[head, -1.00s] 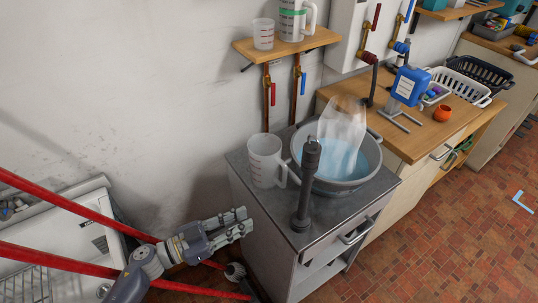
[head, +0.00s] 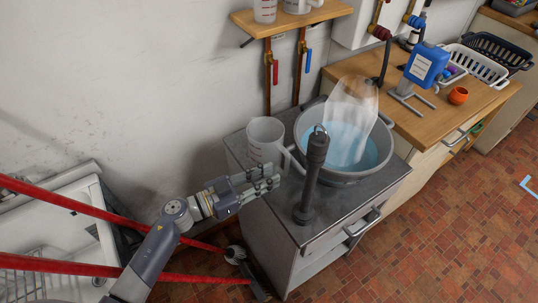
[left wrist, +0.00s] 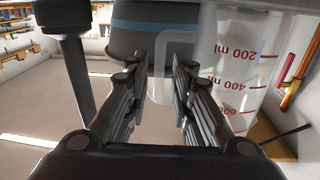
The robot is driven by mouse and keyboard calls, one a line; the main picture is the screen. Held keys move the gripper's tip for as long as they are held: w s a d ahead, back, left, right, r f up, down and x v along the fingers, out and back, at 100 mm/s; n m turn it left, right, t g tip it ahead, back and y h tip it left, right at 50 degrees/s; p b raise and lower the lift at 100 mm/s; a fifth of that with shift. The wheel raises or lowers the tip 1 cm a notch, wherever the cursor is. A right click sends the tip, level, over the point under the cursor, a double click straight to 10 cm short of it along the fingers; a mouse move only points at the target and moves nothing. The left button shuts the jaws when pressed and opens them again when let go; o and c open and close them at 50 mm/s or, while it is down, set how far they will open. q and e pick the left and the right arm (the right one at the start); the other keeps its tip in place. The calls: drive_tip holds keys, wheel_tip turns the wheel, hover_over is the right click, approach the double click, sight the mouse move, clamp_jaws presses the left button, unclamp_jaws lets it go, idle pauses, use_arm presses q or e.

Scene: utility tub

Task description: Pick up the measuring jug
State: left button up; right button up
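The measuring jug (head: 263,146), white and translucent with red marks, stands upright on the grey cabinet top (head: 262,212), left of the basin. Its handle (head: 291,160) points right. My left gripper (head: 276,179) is just in front of the jug, with its fingers pointing toward the handle side. In the left wrist view the two fingers (left wrist: 158,78) are apart with nothing gripped. The pale handle shows beyond the gap, and the jug wall (left wrist: 238,75) with its red numbers is to the right. I cannot tell whether the fingers touch the jug. My right gripper is not in view.
A dark upright cylinder (head: 313,180) with a ring on top stands close right of my gripper. Behind it is a grey basin (head: 377,172) with water and a clear bag. A wooden shelf (head: 290,24) above holds other measuring vessels. A wooden worktop (head: 430,115) lies right.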

sight(279, 172)
use_arm(q)
drive_tip(key=b+x, duration=0.1)
drive_tip(key=x, duration=0.2)
drive_tip(key=shift+a, duration=0.1)
drive_tip(key=shift+w+d, duration=0.3)
drive_tip(key=shift+d, duration=0.15)
drive_tip(key=shift+a, duration=0.1)
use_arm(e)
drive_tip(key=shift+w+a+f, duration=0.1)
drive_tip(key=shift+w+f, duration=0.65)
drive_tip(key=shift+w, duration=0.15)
use_arm(q)
drive_tip(key=c, duration=0.4)
drive_tip(key=shift+r, duration=0.1)
clamp_jaws()
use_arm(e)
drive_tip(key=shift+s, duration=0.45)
